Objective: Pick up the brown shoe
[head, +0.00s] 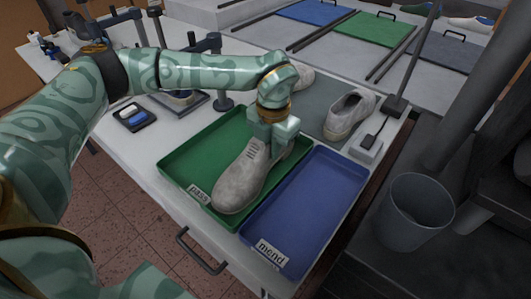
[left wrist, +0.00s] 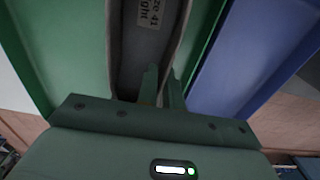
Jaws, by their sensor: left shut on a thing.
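A grey-beige laced shoe (head: 241,178) is at the green tray (head: 175,160) labelled "pass", its toe toward the tray's front edge. My left gripper (head: 275,135) is shut on the shoe at its heel end. In the left wrist view my left fingers (left wrist: 162,85) pinch the shoe's rim, and the shoe's inside (left wrist: 140,60) shows a label ending in "41" and "ight". I cannot tell whether the sole touches the tray floor. A second, similar grey-beige shoe (head: 350,113) stands behind on the table. No clearly brown shoe shows. My right gripper is not in view.
A blue tray (head: 310,200) labelled "mend" lies empty right of the green one. A small dark tray (head: 134,117) and stands are behind on the left. A grey bin (head: 410,212) stands off the table at right. A lamp post (head: 405,80) rises behind.

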